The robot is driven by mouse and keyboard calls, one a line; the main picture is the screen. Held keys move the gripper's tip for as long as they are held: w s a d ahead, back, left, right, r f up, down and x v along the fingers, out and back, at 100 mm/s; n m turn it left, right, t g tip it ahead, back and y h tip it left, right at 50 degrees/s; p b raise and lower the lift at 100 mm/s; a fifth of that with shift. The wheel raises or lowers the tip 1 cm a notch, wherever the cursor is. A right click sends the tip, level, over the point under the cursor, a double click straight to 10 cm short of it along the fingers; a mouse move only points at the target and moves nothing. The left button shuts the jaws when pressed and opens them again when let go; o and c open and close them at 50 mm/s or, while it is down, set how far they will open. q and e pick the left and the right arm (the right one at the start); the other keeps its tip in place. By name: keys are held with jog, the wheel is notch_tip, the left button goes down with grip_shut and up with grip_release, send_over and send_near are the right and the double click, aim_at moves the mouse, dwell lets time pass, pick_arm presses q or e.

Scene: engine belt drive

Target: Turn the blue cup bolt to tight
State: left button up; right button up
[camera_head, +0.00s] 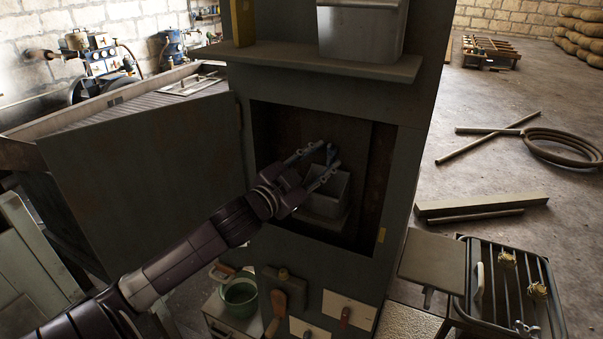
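My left gripper (328,154) reaches from the left into an open, shadowed compartment (278,130) of a dark cabinet. Its two fingers are spread apart. A small dark bluish piece (331,152) shows between and just beyond the fingertips. It may be the blue cup bolt, but it is too small and dark to be sure. I cannot tell whether the fingers touch it. A grey box-like block (331,188) sits in the compartment just below the fingertips. My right gripper is not in view.
The cabinet door (140,170) stands open to the left, beside my arm. A shelf (310,60) with a metal bin (360,30) juts out above the opening. A green pot (240,297) and hand tools are below. A metal rack (510,285) stands at the lower right.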

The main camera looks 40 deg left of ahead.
pick_arm(q)
jog(key=s, duration=1)
jog(key=shift+s+f, duration=0.25)
jog(key=shift+s, duration=0.1)
jog(key=shift+a, duration=0.15)
